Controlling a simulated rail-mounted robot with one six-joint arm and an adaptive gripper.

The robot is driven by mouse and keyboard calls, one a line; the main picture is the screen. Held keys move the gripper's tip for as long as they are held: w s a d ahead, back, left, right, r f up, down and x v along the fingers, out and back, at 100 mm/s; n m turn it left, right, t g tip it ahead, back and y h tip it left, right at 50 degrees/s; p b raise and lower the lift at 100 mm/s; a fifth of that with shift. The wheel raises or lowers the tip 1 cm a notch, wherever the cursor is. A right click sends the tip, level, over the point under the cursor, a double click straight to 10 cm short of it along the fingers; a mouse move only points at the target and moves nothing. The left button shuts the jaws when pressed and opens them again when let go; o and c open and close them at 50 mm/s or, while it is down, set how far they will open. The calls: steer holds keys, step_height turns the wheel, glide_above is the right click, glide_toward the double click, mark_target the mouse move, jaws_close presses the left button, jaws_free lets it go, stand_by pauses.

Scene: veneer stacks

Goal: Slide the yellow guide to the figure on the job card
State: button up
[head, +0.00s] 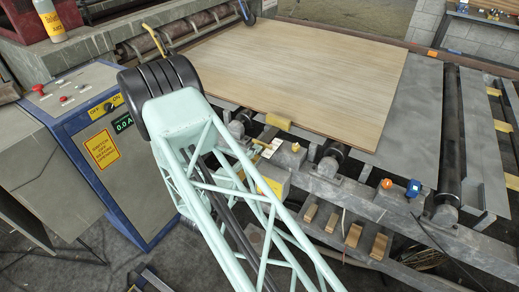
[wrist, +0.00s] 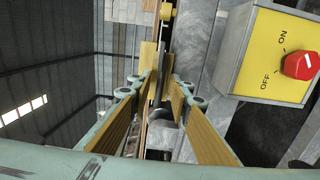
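A yellow block (head: 278,121), which looks like the guide, sits at the near edge of the wood sheet in the head view. A small pale card (head: 271,148) lies just below it; its figure is too small to read. My gripper (wrist: 159,62) shows in the wrist view with two tan-padded fingers that converge to closely spaced tips. A narrow grey upright piece (wrist: 158,88) shows between them; I cannot tell whether they touch it. A small yellow piece (wrist: 167,12) shows beyond the tips. In the head view the gripper is hidden behind my lattice arm.
A yellow-faced switch box (wrist: 280,50) with a red knob (wrist: 301,65) stands close on the right in the wrist view. The head view shows a wood sheet (head: 310,70) on the rollers, a blue control cabinet (head: 125,175) at left, and orange (head: 386,184) and blue (head: 413,188) fittings along the rail.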

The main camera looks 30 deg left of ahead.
steer(key=shift+c, duration=0.6)
jaws_close()
steer(key=shift+s, duration=1.4)
steer(key=shift+o, duration=0.9)
jaws_free()
steer(key=shift+s, duration=0.2)
steer(key=s, duration=0.6)
steer(key=shift+s+d+p, duration=0.2)
steer(key=shift+s+p, duration=0.1)
steer(key=shift+s, duration=0.05)
